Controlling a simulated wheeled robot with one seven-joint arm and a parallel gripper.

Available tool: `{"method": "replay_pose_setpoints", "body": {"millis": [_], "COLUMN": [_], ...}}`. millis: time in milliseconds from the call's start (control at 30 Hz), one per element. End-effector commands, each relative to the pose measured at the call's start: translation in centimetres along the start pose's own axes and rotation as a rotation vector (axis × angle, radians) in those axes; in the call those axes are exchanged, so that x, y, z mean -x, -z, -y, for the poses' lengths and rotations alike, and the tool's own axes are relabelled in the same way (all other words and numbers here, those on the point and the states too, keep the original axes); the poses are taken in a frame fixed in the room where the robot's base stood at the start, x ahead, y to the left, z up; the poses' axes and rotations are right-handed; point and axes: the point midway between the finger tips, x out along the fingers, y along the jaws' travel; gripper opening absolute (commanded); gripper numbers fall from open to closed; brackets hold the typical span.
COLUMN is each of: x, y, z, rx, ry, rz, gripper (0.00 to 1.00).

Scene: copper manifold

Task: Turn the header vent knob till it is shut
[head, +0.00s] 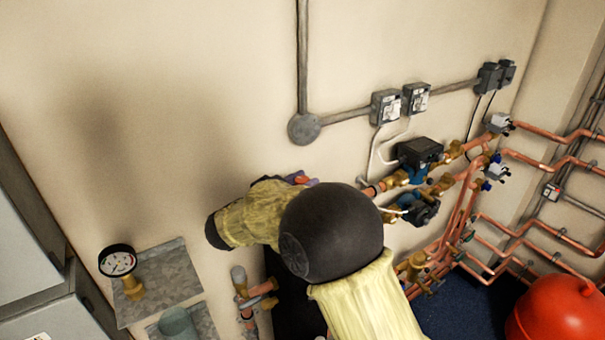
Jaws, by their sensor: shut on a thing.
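My arm crosses the middle of the head view, with a dark round joint and pale yellow covered links. My gripper's fingers do not show; they seem hidden behind the arm. I cannot make out the header vent knob or how far it is turned. A small purple and red piece (302,179) shows just above the arm; I cannot tell what it is. The copper and brass header pipework (372,189) comes out from behind the dark joint at the right.
A pressure gauge (117,261) on a brass fitting stands on a grey shelf (172,283) at lower left. Short copper pipes (258,290) rise below the arm. Pumps (418,152) and copper pipes crowd the right. A red vessel (560,312) sits at lower right. The upper left wall is bare.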

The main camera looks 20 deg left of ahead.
Motion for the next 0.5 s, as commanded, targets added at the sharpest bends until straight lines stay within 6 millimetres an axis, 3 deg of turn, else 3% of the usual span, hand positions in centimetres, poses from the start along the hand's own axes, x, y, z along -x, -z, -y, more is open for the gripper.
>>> {"method": "replay_pose_setpoints", "body": {"millis": [500], "x": [-0.01], "y": [0.11], "z": [0.12], "rx": [-0.001], "ry": [-0.398], "rz": [0.001], "gripper": [0.07]}}
